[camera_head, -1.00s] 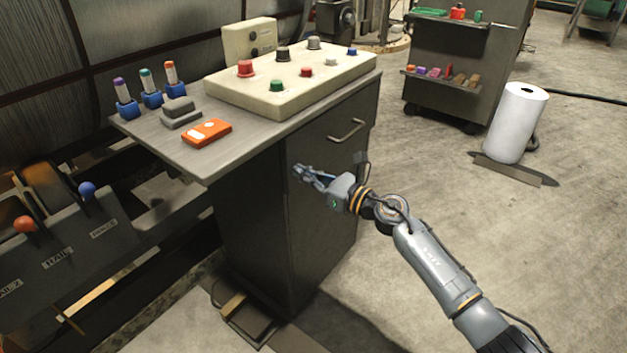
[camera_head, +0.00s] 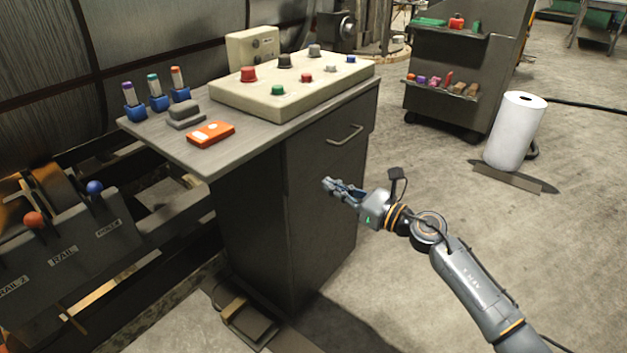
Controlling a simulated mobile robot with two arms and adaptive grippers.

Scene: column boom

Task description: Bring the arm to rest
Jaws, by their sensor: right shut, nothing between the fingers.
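My right gripper (camera_head: 329,186) is shut and empty. My right arm (camera_head: 470,285) comes in from the lower right corner. My left gripper is not in view.
A cream control box (camera_head: 243,105) with coloured knobs stands on the cabinet top. An orange device (camera_head: 211,133) and several capped tubes in blue holders lie left of it. A pedal (camera_head: 247,323) is on the floor. A white roll (camera_head: 514,133) stands right; the floor between is clear.

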